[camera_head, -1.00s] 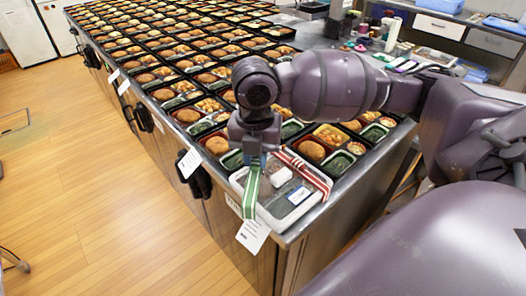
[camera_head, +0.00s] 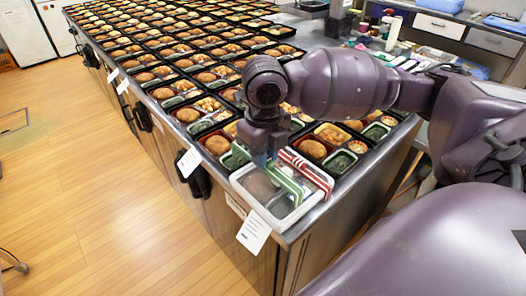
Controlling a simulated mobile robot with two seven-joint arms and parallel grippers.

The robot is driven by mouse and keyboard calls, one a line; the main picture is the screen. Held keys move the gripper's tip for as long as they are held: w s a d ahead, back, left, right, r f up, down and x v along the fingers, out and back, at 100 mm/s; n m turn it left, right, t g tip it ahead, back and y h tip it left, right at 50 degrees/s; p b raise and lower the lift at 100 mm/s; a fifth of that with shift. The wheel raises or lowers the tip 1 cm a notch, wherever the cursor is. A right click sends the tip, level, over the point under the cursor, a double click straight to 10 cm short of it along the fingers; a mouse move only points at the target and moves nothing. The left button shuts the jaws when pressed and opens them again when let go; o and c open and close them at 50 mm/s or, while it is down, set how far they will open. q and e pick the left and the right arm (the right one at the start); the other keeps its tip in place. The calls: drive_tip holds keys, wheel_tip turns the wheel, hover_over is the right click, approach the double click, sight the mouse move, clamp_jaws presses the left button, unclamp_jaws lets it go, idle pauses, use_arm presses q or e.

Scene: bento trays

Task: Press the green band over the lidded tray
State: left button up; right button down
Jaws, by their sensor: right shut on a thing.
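The lidded tray (camera_head: 258,188) sits at the near corner of the steel counter, with a pale rim and a clear lid. A red-and-white striped band (camera_head: 306,171) lies across its right part. The green-and-white band (camera_head: 286,183) now runs across the tray beside the red one, roughly parallel to it. My right gripper (camera_head: 268,160) points down over the tray's far side and is shut on the green band. Its fingertips are partly hidden, so I cannot tell whether the band touches the lid all along. My left gripper is not in view.
Rows of open black bento trays with food (camera_head: 200,85) fill the counter behind the lidded tray. A white tag (camera_head: 254,232) hangs at the counter's front edge. Bottles and small items (camera_head: 375,30) stand at the back right.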

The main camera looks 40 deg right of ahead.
drive_tip(key=shift+f+b, duration=1.3)
drive_tip(key=shift+f, duration=0.85)
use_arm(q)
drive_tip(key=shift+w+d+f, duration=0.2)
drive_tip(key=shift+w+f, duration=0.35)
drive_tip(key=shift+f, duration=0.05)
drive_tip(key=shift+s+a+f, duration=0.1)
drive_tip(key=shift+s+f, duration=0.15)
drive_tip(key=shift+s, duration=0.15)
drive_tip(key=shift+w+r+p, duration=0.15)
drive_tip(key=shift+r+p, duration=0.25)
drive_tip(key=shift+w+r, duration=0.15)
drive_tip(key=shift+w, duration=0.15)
use_arm(e)
drive_tip(key=shift+f, duration=0.15)
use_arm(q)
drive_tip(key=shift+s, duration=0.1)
use_arm(e)
drive_tip(key=shift+f, duration=0.3)
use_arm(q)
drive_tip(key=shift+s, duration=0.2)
use_arm(e)
drive_tip(key=shift+f, duration=0.1)
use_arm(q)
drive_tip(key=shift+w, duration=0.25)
use_arm(e)
drive_tip(key=shift+f, duration=0.7)
